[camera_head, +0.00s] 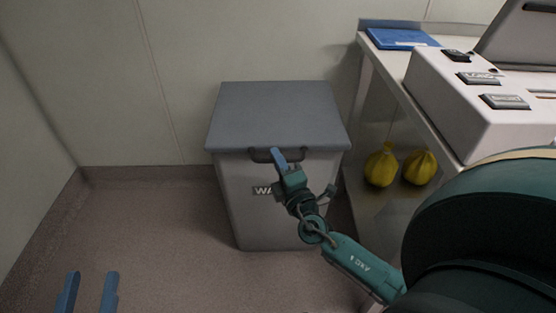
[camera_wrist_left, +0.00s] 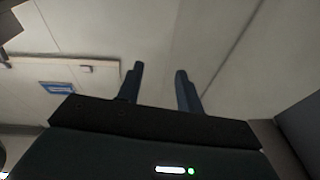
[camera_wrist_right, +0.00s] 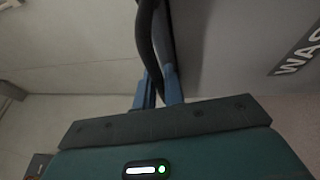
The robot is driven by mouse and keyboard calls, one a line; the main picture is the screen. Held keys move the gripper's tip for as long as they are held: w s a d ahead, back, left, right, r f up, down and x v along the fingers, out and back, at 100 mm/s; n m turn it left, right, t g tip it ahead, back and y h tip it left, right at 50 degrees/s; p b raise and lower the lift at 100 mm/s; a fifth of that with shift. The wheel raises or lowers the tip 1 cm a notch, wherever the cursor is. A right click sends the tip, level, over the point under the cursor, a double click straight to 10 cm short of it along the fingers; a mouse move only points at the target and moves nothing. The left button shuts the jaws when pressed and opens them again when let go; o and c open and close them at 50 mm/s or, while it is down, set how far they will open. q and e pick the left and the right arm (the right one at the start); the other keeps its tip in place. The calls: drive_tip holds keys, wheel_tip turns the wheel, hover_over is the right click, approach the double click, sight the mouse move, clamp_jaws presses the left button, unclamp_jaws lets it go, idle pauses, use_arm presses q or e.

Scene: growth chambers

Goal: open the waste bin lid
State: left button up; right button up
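The waste bin (camera_head: 240,215) is a grey box against the wall, with a label on its front that is partly hidden by my right gripper. Its darker grey lid (camera_head: 275,112) lies flat and closed. A dark bar handle (camera_head: 262,156) runs along the lid's front edge; it also shows in the right wrist view (camera_wrist_right: 146,35). My right gripper (camera_head: 278,154) is at the handle, its blue fingers close together on either side of the bar (camera_wrist_right: 158,80). My left gripper (camera_head: 91,276) is open and empty, low at the left, away from the bin.
A bench (camera_head: 378,60) stands right of the bin, with a blue clipboard-like item (camera_head: 402,38) and a white machine (camera_head: 470,100) on it. Two yellow bags (camera_head: 381,167) (camera_head: 420,167) sit on its lower shelf. The floor (camera_head: 150,230) left of the bin is clear.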

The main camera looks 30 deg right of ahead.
clamp_jaws()
